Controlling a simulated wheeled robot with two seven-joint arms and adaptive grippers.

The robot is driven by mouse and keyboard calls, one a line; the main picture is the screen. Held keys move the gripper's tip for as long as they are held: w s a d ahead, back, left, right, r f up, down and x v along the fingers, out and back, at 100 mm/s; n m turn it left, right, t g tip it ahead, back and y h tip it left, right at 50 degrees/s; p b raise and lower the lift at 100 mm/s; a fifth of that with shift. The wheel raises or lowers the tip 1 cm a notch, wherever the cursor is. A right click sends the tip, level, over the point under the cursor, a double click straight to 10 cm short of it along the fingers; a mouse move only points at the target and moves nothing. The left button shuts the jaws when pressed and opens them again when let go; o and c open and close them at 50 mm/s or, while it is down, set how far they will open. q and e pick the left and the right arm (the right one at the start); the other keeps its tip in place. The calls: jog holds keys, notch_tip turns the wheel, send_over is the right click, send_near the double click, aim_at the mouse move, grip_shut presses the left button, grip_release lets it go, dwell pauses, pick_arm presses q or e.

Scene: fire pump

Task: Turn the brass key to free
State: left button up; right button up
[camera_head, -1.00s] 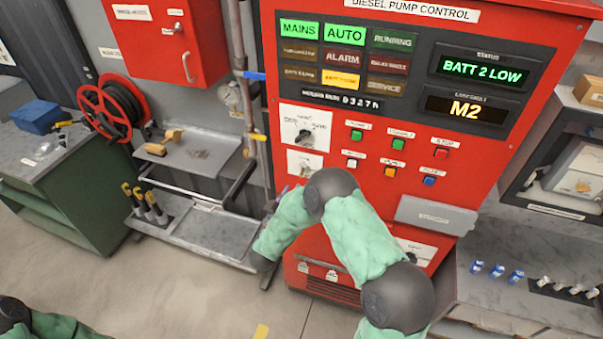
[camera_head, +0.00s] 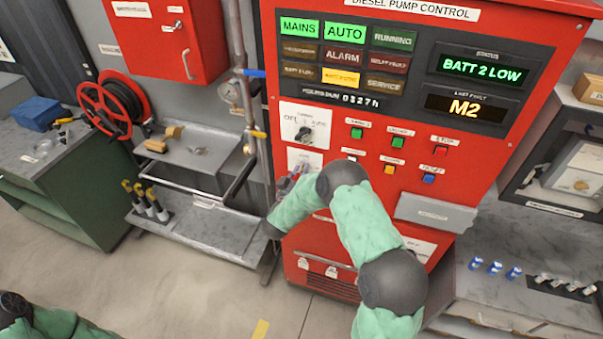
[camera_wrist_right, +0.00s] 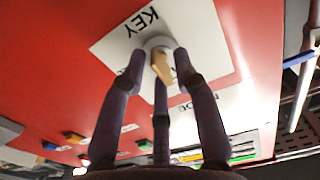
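The brass key (camera_wrist_right: 162,68) sticks out of a round grey lock (camera_wrist_right: 157,43) on a white plate marked KEY (camera_wrist_right: 118,45) in the right wrist view. My right gripper (camera_wrist_right: 160,66) has its fingers spread around the key, with a gap visible on the left side. I cannot tell whether any finger touches it. In the head view, my right gripper (camera_head: 291,182) is at the lower white plate (camera_head: 303,158), below the selector knob, and the key is not discernible there. Only part of my left arm shows at the lower left; its gripper is out of view.
The red pump control panel (camera_head: 385,205) has a selector knob (camera_head: 305,133) above the key plate and several buttons to the right. A vertical pipe (camera_head: 259,110) with valves stands close to the left. A grey box (camera_head: 436,212) projects at the lower right.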

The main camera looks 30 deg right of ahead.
grip_shut()
jog(key=shift+f+m+b, duration=0.2)
jog(key=shift+m+b, duration=4.3)
jog(key=shift+b, duration=2.05)
jog(key=shift+f+m+b, duration=0.2)
jog(key=shift+m+b, duration=4.3)
jog(key=shift+b, duration=2.05)
jog(key=shift+o, duration=1.8)
grip_release()
